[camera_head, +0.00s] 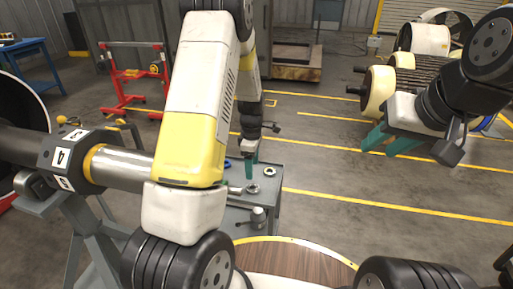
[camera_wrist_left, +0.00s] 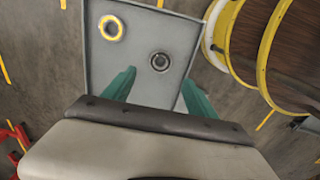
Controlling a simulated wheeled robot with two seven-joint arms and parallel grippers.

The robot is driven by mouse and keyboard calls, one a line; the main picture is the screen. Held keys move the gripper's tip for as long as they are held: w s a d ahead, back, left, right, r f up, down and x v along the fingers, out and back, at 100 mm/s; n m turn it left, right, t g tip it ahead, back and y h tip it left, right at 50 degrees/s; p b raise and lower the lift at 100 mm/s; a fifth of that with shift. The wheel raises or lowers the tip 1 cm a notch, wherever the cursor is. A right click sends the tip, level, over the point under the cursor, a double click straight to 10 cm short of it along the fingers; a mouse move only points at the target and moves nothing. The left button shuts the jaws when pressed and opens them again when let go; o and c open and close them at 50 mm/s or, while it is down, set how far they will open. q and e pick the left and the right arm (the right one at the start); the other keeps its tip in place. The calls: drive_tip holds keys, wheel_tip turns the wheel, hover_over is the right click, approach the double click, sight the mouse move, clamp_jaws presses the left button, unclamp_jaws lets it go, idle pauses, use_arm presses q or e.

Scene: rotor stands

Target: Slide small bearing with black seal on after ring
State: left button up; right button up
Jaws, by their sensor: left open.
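In the left wrist view a small round bearing with a dark centre (camera_wrist_left: 159,62) lies flat on a grey tray-like table top (camera_wrist_left: 135,75). A yellow-rimmed ring (camera_wrist_left: 112,28) lies near the table's far left corner. My left gripper (camera_wrist_left: 160,84) is open and empty, its green fingers spread above the table on the near side of the bearing. In the head view my left gripper (camera_head: 249,176) points down over the cart, where two small rings (camera_head: 269,171) lie. A steel shaft (camera_head: 122,168) with a yellow band sits at the left. My right gripper (camera_head: 379,150) is open and empty.
A small lever-handled tool (camera_head: 258,216) is on the lower part of the cart. A large round wooden-topped piece (camera_head: 290,258) lies in front. A red stand (camera_head: 133,75) and a yellow-and-black rotor (camera_head: 380,92) stand behind. The floor between is clear.

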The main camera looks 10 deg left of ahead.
sight(253, 184)
use_arm(q)
drive_tip(key=shift+f, duration=4.8)
